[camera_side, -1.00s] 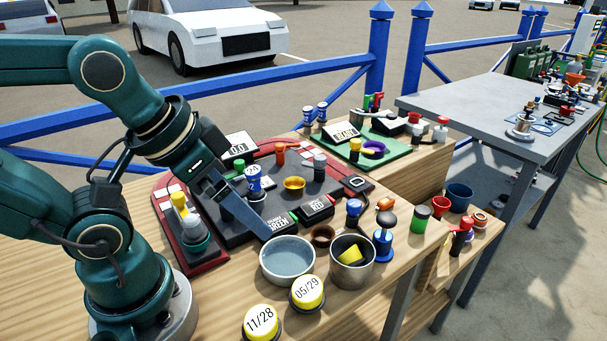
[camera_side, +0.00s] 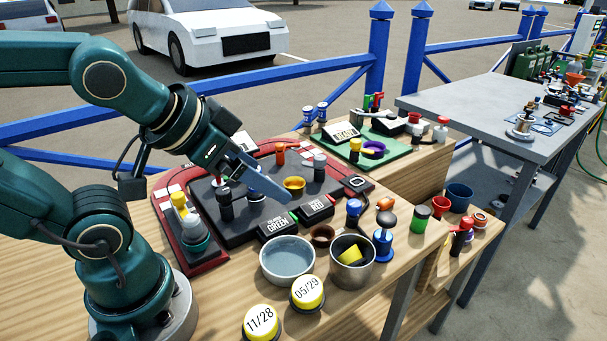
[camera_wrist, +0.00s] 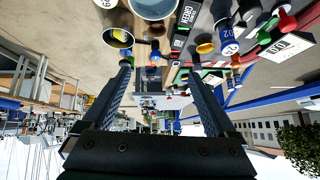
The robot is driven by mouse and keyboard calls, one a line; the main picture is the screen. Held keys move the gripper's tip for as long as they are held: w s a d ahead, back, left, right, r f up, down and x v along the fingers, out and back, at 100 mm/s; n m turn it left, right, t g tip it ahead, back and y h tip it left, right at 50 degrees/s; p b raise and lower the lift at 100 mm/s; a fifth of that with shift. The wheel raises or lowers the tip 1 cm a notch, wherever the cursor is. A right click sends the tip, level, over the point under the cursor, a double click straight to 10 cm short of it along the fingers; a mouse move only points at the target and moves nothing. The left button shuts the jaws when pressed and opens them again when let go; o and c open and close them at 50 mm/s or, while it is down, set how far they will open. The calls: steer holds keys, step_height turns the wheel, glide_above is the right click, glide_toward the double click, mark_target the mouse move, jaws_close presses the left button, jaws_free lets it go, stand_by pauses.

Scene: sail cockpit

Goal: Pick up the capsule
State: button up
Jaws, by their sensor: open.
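The capsule (camera_side: 385,203) is a small orange rounded piece lying on the wooden bench. In the side view it is right of the black board, behind a blue stand with a dark round top. A small orange spot in the wrist view (camera_wrist: 152,70), between the fingers, may be the capsule, but I cannot be sure. My gripper (camera_side: 284,196) is above the black board, left of the capsule and apart from it. Both long fingers show in the wrist view (camera_wrist: 157,75), spread wide with nothing held between them.
A yellow bowl (camera_side: 294,184) is beside the fingers. Label blocks (camera_side: 277,227) line the board's front edge.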

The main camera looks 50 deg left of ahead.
steer(key=w+a+r+m+t, duration=0.2)
steer(key=w+r+m+t, duration=0.25)
steer(key=w, duration=0.45)
steer(key=m+g+h, duration=0.7)
steer(key=m+h, duration=0.3)
steer(key=h, duration=0.2)
glide_above(320, 304)
steer(key=a, duration=0.2)
steer(key=f, duration=1.2)
steer(key=shift+w+d, duration=0.15)
steer(key=shift+w, duration=0.15)
steer(key=shift+s+a+f+n+g, duration=0.2)
steer(key=shift+s+f+n+g, duration=0.25)
steer(key=shift+s+f, duration=0.45)
steer(key=shift+w+a+f, duration=0.1)
steer(key=shift+a+f, duration=0.1)
steer(key=shift+f, duration=2.7)
steer(key=f, duration=0.1)
steer(key=d+f, duration=0.1)
steer(key=f, duration=0.1)
steer(key=shift+w+d, duration=0.35)
steer(key=shift+w+d+f, duration=0.2)
steer(key=shift+d, duration=0.2)
